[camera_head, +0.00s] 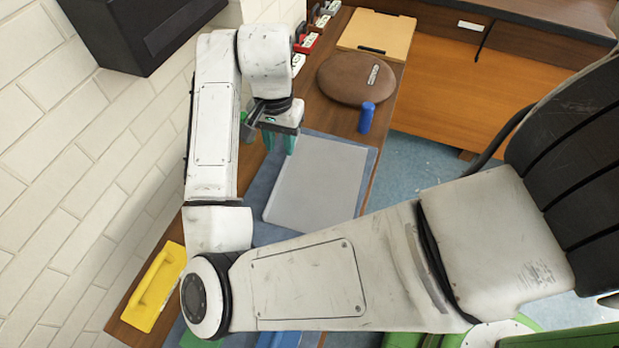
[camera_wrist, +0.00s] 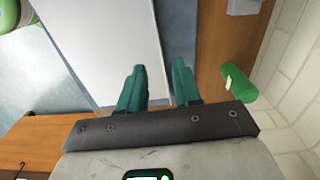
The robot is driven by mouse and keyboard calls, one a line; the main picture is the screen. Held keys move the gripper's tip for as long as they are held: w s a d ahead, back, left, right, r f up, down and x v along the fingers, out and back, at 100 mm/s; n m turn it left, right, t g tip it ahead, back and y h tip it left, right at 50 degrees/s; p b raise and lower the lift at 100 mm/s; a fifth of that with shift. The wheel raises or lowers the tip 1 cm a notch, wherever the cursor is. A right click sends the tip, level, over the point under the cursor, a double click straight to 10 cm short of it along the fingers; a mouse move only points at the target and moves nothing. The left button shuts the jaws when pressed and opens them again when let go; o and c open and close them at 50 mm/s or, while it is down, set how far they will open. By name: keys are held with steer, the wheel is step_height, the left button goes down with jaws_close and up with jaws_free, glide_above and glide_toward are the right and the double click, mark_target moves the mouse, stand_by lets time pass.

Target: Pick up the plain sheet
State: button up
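The plain sheet (camera_head: 318,182) is a flat grey-white rectangle lying on a blue mat (camera_head: 368,160) on the wooden bench. It also shows in the wrist view (camera_wrist: 105,45), left of and below the fingers. My gripper (camera_head: 280,142) hangs over the sheet's upper left edge in the head view. In the wrist view, its two teal fingers (camera_wrist: 160,88) stand apart with nothing between them, so it is open and empty. I cannot tell how high the fingertips are above the sheet. My arm hides part of the bench.
A blue cylinder (camera_head: 366,117), a brown round cushion-like object (camera_head: 355,79) and a tan board (camera_head: 377,35) lie beyond the sheet. A green cylinder (camera_wrist: 241,87) is beside my gripper. A yellow tool (camera_head: 158,286) lies at the near end. A white brick wall (camera_head: 60,150) borders the bench.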

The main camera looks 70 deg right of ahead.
step_height(320, 180, down, 3)
steer(key=shift+f+b, duration=0.15)
steer(key=shift+b, duration=0.15)
steer(key=shift+a+f, duration=0.1)
steer(key=shift+f, duration=2.55)
jaws_close()
